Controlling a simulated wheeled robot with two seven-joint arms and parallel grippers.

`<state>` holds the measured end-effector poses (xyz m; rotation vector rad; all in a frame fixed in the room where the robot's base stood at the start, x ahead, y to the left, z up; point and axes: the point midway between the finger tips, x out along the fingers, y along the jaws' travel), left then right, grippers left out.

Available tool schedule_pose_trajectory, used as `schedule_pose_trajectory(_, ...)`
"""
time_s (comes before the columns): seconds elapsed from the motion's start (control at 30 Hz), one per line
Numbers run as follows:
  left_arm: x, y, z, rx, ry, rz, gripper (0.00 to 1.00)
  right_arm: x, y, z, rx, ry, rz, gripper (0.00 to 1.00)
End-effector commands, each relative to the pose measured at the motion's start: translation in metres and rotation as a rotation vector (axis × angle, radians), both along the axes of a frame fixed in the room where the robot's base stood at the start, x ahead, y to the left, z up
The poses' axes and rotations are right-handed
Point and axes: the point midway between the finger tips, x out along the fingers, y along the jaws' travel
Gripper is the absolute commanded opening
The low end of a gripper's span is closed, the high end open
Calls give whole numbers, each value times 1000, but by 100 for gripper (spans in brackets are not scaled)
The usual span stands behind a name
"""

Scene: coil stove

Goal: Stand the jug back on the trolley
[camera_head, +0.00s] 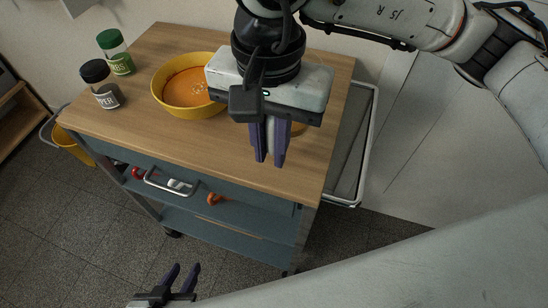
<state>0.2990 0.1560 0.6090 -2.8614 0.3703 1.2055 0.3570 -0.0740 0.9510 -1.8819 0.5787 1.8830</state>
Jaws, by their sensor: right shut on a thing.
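The trolley (150,125) has a wooden top and blue-grey shelves below. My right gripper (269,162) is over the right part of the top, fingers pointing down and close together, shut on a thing. A small orange-brown rounded piece (299,129) shows just right of its fingers, likely part of the jug. The rest is hidden behind the gripper, so I cannot tell whether it touches the top. My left gripper (179,279) is low in front of the trolley, open and empty.
A yellow bowl of orange soup (183,82) stands left of my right gripper. A pepper jar (103,90) and a green-lidded herbs jar (117,60) stand at the left. The front of the top is clear. A yellow bucket (74,146) hangs or stands at the left side.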

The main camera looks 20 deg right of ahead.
Motion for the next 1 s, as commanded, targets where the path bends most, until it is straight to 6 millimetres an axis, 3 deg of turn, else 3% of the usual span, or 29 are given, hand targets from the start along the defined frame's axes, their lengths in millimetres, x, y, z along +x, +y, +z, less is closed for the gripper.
schedule_pose_trajectory(0.43, 7, 3, 3, 3, -10, 6, 31, 0, 0, -48, -1, 1, 1, 0)
schedule_pose_trajectory(0.8, 1, 3, -9, 4, 2, 5, 31, 0, 0, -55, 1, -3, 2, 0)
schedule_pose_trajectory(0.83, 1, 3, -7, 4, 2, 5, 31, 0, 0, -54, 0, -1, 2, 17)
schedule_pose_trajectory(0.9, 1, 3, -5, 4, 2, 5, 31, 0, 0, -53, 0, -1, 2, 29)
schedule_pose_trajectory(1.0, 2, 3, -3, 3, -2, 4, 31, 0, 0, -53, 0, -1, 1, 33)
